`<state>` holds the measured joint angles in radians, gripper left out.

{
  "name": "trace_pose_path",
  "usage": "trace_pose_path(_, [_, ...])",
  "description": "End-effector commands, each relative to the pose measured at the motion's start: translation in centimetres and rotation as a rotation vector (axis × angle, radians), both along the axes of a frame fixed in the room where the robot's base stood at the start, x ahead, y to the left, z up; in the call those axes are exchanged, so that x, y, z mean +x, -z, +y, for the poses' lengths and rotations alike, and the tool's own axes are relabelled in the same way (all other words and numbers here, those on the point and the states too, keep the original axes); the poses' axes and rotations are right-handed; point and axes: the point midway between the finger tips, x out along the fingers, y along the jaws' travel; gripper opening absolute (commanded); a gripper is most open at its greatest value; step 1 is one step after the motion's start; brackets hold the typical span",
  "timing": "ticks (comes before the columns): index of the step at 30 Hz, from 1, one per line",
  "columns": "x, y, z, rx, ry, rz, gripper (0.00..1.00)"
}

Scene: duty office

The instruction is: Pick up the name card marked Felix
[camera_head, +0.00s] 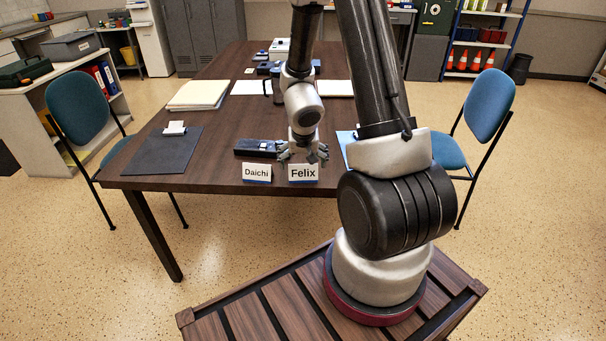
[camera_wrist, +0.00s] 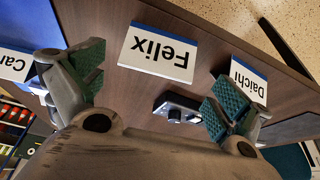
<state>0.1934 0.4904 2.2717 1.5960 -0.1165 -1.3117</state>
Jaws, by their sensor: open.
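The Felix name card (camera_head: 303,172) is white with black letters and a blue lower edge. It stands at the near edge of the dark wooden table (camera_head: 215,176). In the wrist view the Felix card (camera_wrist: 158,52) appears upside down, ahead of and between the fingers. My gripper (camera_head: 302,153) is open and empty, just above and behind the card in the head view. In the wrist view its two green-padded fingers (camera_wrist: 160,88) are spread wide, and neither visibly touches the card.
The Daichi card (camera_head: 257,172) stands close left of Felix; it also shows in the wrist view (camera_wrist: 246,80). Another card, partly cut off, reads "Car" (camera_wrist: 16,64). A black device (camera_head: 257,148) lies behind the cards. A dark clipboard (camera_head: 165,152) lies left. Blue chairs (camera_head: 487,108) flank the table.

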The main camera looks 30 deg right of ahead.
Motion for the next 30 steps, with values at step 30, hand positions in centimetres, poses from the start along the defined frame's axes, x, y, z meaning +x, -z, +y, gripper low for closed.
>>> trace_pose_path(30, [1.6, 4.3, -1.1, 0.002, -0.001, -0.001, 0.73])
